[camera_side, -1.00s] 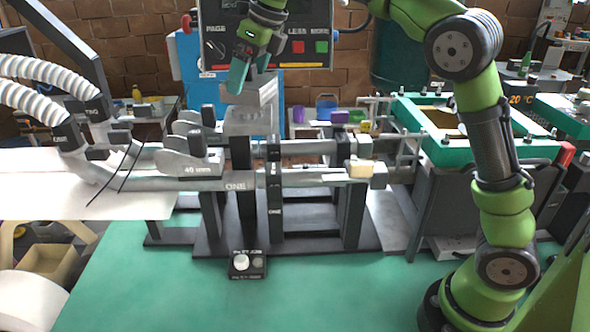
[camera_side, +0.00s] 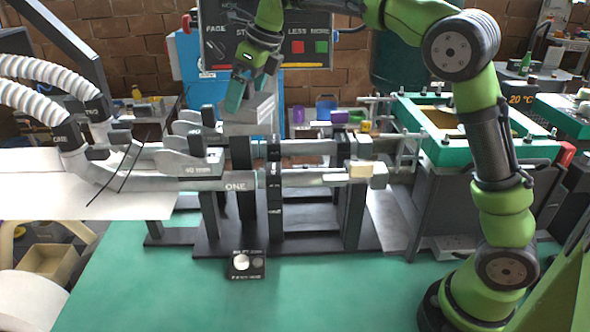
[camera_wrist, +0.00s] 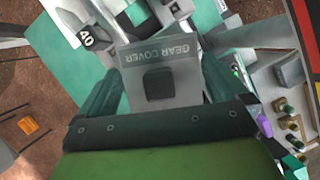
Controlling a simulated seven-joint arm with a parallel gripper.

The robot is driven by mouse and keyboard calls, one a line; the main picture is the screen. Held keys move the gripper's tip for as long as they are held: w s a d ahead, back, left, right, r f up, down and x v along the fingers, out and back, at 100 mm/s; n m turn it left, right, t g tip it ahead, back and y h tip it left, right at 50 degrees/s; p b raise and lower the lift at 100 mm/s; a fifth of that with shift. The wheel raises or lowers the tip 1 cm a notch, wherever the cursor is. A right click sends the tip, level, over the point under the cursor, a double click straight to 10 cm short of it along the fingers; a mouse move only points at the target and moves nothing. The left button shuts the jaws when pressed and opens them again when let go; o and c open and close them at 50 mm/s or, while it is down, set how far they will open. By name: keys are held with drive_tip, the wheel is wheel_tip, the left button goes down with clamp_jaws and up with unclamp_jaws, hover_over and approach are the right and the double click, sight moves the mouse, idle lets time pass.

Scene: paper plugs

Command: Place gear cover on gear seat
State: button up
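The gear cover (camera_side: 254,112) is a light grey block with a flat top. In the wrist view the lettering "GEAR COVER" shows on it (camera_wrist: 130,62), with a dark square in its middle. My gripper (camera_wrist: 160,88), with teal fingers, has one finger on each side of the cover and appears shut on it. In the side view my gripper (camera_side: 237,98) points down at the cover's left part. The cover is above the black upright of the machine (camera_side: 242,155). The gear seat under the cover is largely hidden, and I cannot tell whether they touch fully.
Grey machine arms (camera_side: 187,161) with white corrugated hoses (camera_side: 45,70) stand on the left. Horizontal rods (camera_side: 315,178) run to the right. A control panel (camera_side: 300,45) stands behind. The green table front (camera_side: 180,295) is mostly clear around a small button box (camera_side: 246,264).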

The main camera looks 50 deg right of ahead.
drive_tip(key=shift+r, duration=0.1)
drive_tip(key=v, duration=1.2)
drive_tip(key=s+d+f+n, duration=0.1)
drive_tip(key=s+d+n, duration=0.1)
drive_tip(key=s+n, duration=0.5)
drive_tip(key=s+a+f+n+t, duration=0.2)
drive_tip(key=s+f+n+t, duration=0.1)
drive_tip(key=s+f+n, duration=1.4)
drive_tip(key=n, duration=0.3)
drive_tip(key=shift+s+a+f, duration=0.15)
drive_tip(key=shift+a+f, duration=0.1)
drive_tip(key=shift+f, duration=0.05)
